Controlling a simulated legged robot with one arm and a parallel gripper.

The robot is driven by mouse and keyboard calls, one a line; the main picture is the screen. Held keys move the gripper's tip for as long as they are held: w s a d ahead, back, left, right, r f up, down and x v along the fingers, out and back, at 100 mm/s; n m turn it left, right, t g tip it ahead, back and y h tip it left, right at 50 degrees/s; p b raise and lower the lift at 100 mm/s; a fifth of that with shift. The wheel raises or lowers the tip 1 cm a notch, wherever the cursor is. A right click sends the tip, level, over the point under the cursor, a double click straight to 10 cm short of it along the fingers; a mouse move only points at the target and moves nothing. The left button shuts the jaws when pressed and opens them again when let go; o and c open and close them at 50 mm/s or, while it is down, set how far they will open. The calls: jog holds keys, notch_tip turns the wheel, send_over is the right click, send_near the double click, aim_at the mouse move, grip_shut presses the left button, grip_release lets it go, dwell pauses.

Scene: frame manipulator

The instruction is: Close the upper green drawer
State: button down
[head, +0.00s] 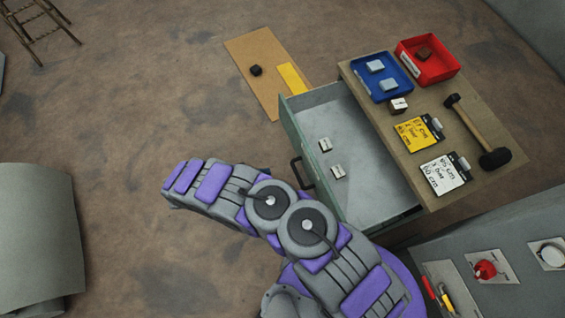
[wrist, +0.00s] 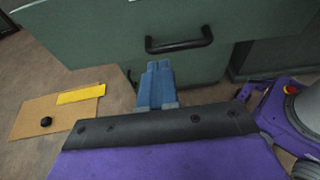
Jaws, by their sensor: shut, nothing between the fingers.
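The upper green drawer (head: 345,150) is pulled out to the left from under the wooden cabinet top in the head view. Two small light blocks lie inside it. Its green front with a black handle (wrist: 180,44) fills the upper part of the wrist view; the handle (head: 302,172) also shows in the head view. My gripper (wrist: 158,72) has its blue fingers shut and empty, pointing at the drawer front just below and left of the handle. Whether the fingertips touch the front cannot be told.
The cabinet top (head: 435,145) bears a blue tray (head: 382,77), a red bin (head: 428,62), a hammer (head: 476,130) and yellow and white cards. A cardboard sheet (head: 255,60) lies on the floor behind. A grey bench (head: 500,235) stands at lower right. Floor at left is mostly clear.

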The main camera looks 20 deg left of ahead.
aim_at(305, 161)
jog(key=x, duration=0.4)
jog(key=b+x, duration=0.1)
jog(key=x, duration=0.3)
jog(key=b+x, duration=0.1)
jog(key=x, duration=0.3)
jog(key=shift+w+d+r, duration=0.2)
jog(key=shift+w+r, duration=0.05)
jog(key=shift+r, duration=0.05)
jog(key=shift+w+d, duration=0.35)
jog(key=shift+d, duration=0.05)
jog(key=shift+w, duration=0.1)
